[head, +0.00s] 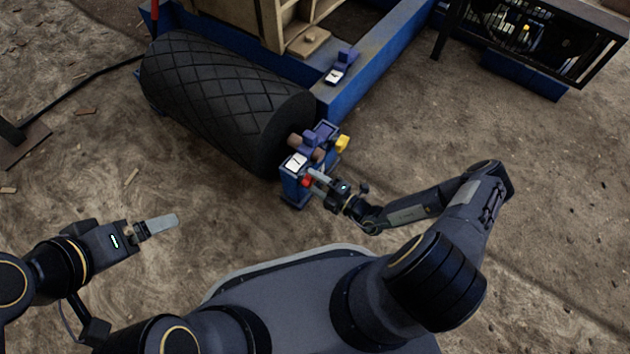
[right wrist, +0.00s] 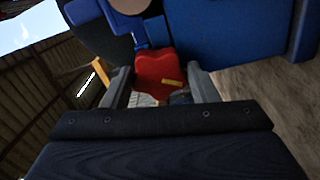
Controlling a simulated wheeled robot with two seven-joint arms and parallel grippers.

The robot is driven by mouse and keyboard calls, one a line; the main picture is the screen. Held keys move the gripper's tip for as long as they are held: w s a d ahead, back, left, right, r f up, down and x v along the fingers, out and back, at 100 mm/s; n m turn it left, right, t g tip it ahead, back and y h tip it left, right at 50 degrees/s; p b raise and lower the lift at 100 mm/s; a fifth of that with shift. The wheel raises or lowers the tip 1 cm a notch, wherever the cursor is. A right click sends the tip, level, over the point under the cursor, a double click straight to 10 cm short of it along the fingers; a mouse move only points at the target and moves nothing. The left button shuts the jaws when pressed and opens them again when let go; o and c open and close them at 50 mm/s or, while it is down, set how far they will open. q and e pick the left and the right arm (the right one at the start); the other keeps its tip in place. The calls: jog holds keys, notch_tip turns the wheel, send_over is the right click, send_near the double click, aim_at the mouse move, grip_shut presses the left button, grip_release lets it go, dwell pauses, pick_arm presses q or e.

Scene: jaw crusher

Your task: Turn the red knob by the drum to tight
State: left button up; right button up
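The red knob (head: 306,181) is on the front of a small blue stand (head: 291,186) at the near end of the black drum (head: 225,100). In the right wrist view the lobed red knob (right wrist: 158,70) shows a yellow mark on its near face. My right gripper (head: 314,177) is at the knob. In the wrist view its fingers (right wrist: 160,88) stand on either side of the knob, close to its edges. I cannot tell whether they press on it. My left gripper (head: 163,224) is away from the stand, above the ground at left, with nothing seen in it. Its fingers overlap in view.
A yellow part (head: 343,143) sits on the stand's right side. A dark cage-like unit (head: 540,40) stands at the back right. The dirt ground at right is mostly clear.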

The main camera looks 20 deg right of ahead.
jog(key=o, duration=0.3)
jog(key=shift+s+d+r, duration=0.1)
jog(key=shift+s+d, duration=0.2)
jog(key=p+v, duration=0.2)
jog(key=v, duration=0.5)
